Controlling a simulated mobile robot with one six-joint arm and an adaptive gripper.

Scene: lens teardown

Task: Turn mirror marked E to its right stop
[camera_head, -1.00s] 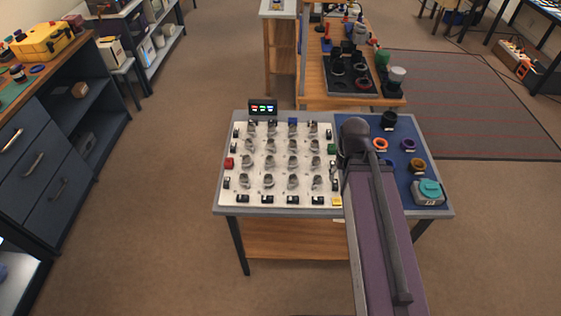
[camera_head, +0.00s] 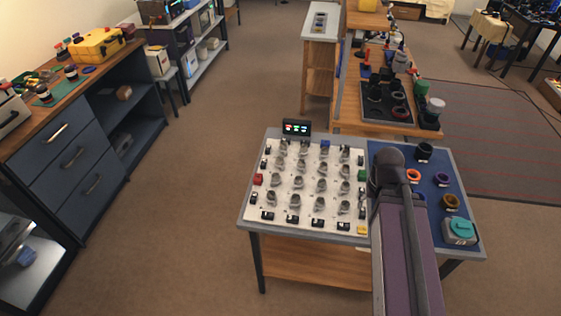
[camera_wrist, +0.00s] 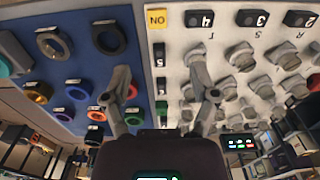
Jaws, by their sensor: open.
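The white board (camera_head: 279,209) carries several rows of grey knob-like mirrors (camera_head: 298,184) on the left part of the bench. They also show at the right of the wrist view (camera_wrist: 240,56), seen from close by and turned around. Letters T, S and R show upside down by the nearest row there. I cannot make out an E, so I cannot tell which mirror bears it. My gripper (camera_wrist: 160,68) is open, its two fingers apart and nothing between them. It is above the seam between white board and blue mat. In the head view my arm hides it.
A small display (camera_head: 296,127) stands at the board's back edge. Black numbered blocks and a yellow block (camera_head: 362,230) line the front. Floor at the left is clear.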

